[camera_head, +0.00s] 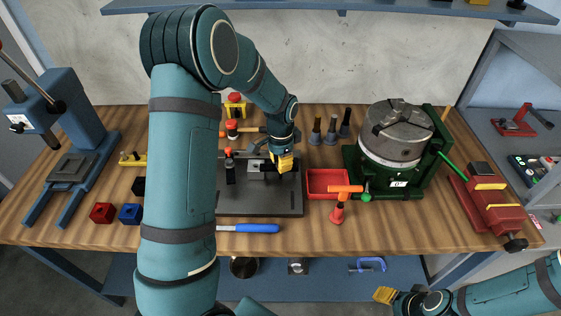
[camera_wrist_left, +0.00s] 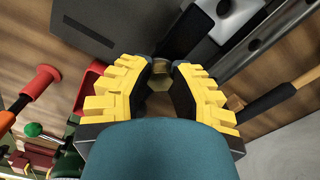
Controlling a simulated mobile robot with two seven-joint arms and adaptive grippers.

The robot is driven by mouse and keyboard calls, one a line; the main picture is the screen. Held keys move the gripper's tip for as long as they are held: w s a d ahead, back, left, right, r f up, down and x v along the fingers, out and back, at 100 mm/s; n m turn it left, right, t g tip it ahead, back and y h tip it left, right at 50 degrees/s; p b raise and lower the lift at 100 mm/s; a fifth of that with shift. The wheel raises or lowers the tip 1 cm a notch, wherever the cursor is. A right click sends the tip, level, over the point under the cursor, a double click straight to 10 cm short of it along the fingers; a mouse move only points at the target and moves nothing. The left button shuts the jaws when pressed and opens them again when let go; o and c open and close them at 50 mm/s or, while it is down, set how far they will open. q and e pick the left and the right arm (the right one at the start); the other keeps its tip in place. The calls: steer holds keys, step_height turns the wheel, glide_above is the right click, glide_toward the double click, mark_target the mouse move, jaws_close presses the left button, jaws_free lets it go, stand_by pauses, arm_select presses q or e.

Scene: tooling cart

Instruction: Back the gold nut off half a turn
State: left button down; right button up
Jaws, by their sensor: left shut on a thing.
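My left gripper (camera_head: 284,164) points down over the right part of a dark plate (camera_head: 262,208) on the bench. In the left wrist view its yellow fingers (camera_wrist_left: 162,70) are closed around a dull gold nut (camera_wrist_left: 160,78), one on each side. The nut is mostly hidden by the gripper in the head view. A small grey block (camera_head: 256,166) is on the plate just left of the gripper. My right gripper (camera_head: 385,295) is at the lower right, in front of the bench and away from the plate; its finger opening is too small to tell.
A red tray (camera_head: 328,183) and an orange-headed mallet (camera_head: 338,206) lie right of the plate. A green-based rotary chuck (camera_head: 396,134) stands farther right. A blue-handled tool (camera_head: 250,228) lies in front. Black-handled tools (camera_head: 331,128) stand behind. An arbor press (camera_head: 65,110) is at left.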

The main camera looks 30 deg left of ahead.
arm_select(q)
steer(key=shift+n, duration=0.3)
steer(key=c, duration=0.8)
jaws_free()
step_height(320, 180, up, 12)
stand_by(0.6)
